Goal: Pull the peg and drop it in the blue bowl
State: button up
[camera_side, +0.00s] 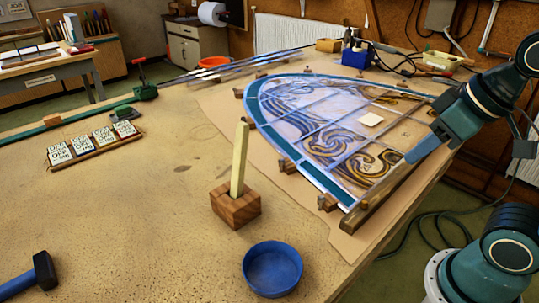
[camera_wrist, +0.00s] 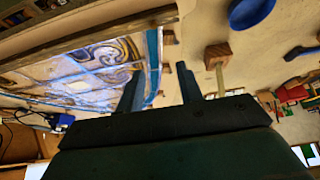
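A pale yellow peg (camera_side: 240,158) stands nearly upright, tilted slightly, in a brown wooden block (camera_side: 236,210) on the bench. In the wrist view the peg (camera_wrist: 221,80) and block (camera_wrist: 217,50) show to the right of the fingers. The blue bowl (camera_side: 272,270) sits in front of the block, a little right; it looks empty in the side view. In the wrist view the bowl (camera_wrist: 250,12) is at the top edge. My gripper (camera_wrist: 158,90) has its fingers apart with nothing between them. In the side view it is above the panel's right side, well away from the peg.
The leaded panel (camera_side: 310,118) lies behind and right of the block, edged by wooden strips and small blocks. A hammer (camera_side: 40,272) lies at front left. A rack of labelled tiles (camera_side: 95,145) is at left. The bench around the block and bowl is clear.

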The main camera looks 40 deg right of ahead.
jog(key=shift+o, duration=0.6)
jog(key=w+f+m+g+y, duration=0.1)
jog(key=w+f+m+y, duration=0.1)
jog(key=w+m, duration=0.5)
jog(key=w+f+m+g+y, duration=0.1)
jog(key=w+f+m+y, duration=0.15)
jog(key=w, duration=0.95)
jog(key=m+t+y, duration=0.2)
jog(key=m+y, duration=0.5)
jog(key=m, duration=0.5)
send_near(283, 159)
jog(key=shift+s+d+r, duration=0.35)
jog(key=shift+r, duration=0.1)
jog(key=shift+d+f+m+y, duration=0.45)
jog(key=shift+m, duration=0.3)
jog(key=shift+w, duration=0.1)
jog(key=shift+x, duration=6.9)
